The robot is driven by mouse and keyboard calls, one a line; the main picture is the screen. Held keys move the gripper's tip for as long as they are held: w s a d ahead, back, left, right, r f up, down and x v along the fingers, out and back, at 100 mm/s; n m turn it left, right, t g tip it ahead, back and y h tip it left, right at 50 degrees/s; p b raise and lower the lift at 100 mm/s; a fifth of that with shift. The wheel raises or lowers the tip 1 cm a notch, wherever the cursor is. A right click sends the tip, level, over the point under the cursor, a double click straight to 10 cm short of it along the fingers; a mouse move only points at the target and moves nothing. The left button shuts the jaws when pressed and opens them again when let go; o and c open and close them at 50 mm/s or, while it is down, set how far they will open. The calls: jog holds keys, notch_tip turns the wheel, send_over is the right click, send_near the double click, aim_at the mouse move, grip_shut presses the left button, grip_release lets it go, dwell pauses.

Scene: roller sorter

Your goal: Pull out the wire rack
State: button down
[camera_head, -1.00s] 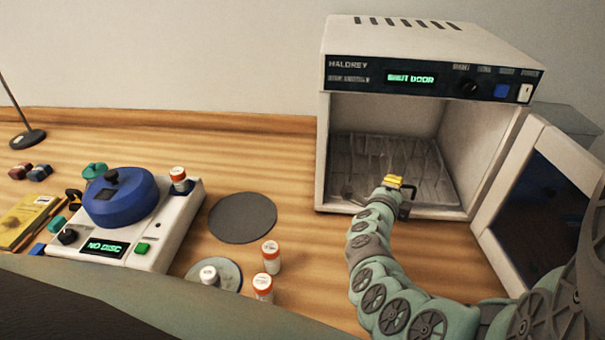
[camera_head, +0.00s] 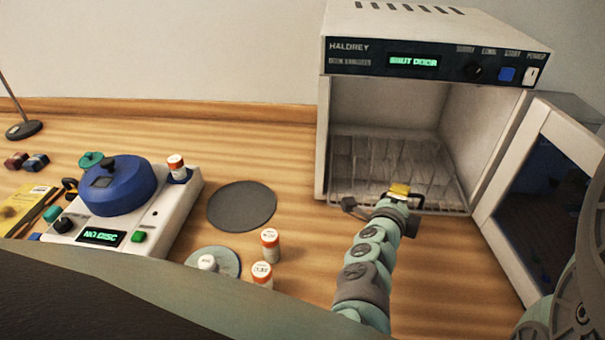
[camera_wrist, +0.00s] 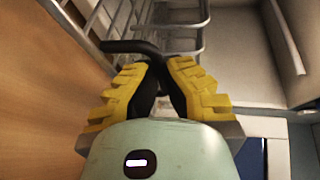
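The wire rack (camera_head: 432,205) lies low in the open white oven, with its front edge at the mouth. In the wrist view its wires (camera_wrist: 122,18) run ahead of my fingers, and part shows against the wooden table. My gripper (camera_head: 399,190) is at the rack's front. In the wrist view its yellow-padded fingers (camera_wrist: 166,66) look closed on the handle, though the exact contact is partly hidden.
The oven door (camera_head: 545,190) stands open at the right, close to my arm. Capped vials (camera_head: 270,245), a grey disc (camera_head: 242,206) and a blue-lidded machine (camera_head: 118,186) are at the left. The wooden table (camera_head: 315,285) is clear between the vials and my arm.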

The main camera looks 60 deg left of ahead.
jog(key=s+d, duration=0.6)
jog(key=d, duration=0.1)
jog(key=s+d, duration=0.3)
jog(key=shift+s+d+f, duration=0.1)
jog(key=shift+s+d, duration=0.05)
jog(key=shift+d, duration=0.25)
jog(key=c, duration=1.3)
grip_release()
jog(key=shift+c, duration=0.2)
jog(key=shift+s, duration=0.1)
jog(key=v, duration=1.1)
jog(key=shift+s, duration=0.35)
jog(key=shift+d, duration=0.2)
